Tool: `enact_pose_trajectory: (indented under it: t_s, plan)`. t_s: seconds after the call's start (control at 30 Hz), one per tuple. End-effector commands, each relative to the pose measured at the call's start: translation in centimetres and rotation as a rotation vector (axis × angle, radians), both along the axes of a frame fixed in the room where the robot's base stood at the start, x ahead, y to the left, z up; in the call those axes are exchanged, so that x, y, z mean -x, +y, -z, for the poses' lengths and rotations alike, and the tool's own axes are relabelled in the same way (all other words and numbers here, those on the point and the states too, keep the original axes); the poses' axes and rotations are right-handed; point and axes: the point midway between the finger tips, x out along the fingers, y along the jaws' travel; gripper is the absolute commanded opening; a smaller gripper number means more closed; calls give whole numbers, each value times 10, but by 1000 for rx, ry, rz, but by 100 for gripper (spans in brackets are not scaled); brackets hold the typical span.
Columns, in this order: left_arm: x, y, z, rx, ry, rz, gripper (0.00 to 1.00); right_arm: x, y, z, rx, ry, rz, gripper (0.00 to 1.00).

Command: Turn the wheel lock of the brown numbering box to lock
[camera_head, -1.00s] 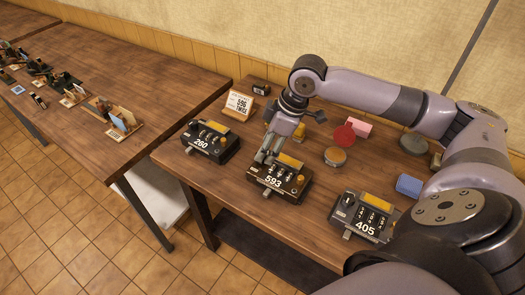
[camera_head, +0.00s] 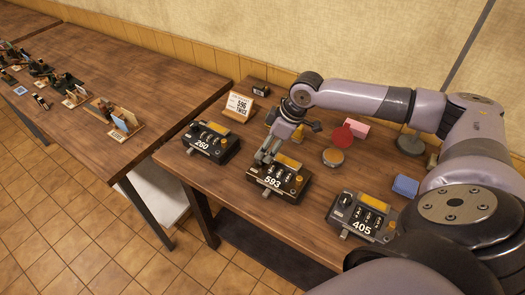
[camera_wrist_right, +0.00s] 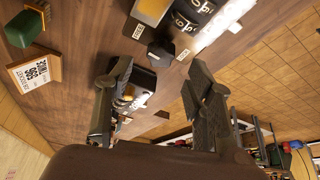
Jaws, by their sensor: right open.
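The brown numbering box (camera_head: 289,188) reads 593 and stands on the near table between two similar boxes. Its yellow-topped body and number wheels also show at the top of the right wrist view (camera_wrist_right: 192,18). Its wheel lock seems to be the dark faceted knob (camera_wrist_right: 160,52) at the box's end, with small labels beside it. My right gripper (camera_head: 265,156) is over the left end of this box, pointing down. In the right wrist view its open fingers (camera_wrist_right: 160,80) are on either side of the knob's line, with nothing held. Contact with the knob cannot be told. My left gripper is not in view.
A black box reading 260 (camera_head: 222,142) stands left and a grey box reading 405 (camera_head: 345,210) right.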

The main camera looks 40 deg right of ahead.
Motion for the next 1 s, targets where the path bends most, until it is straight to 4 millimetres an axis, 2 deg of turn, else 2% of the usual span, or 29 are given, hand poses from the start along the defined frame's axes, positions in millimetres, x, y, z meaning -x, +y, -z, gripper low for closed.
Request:
enact_pose_trajectory:
  t_s: [0.1,0.3,0.67,1.0]
  plan:
    - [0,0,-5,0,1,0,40,-6,6,19,1,2,0,49]
    - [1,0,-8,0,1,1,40,-12,10,38,1,1,0,49]
    - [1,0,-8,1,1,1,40,-13,11,42,1,-1,-1,48]
    - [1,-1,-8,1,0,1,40,-13,11,42,1,-1,0,26]
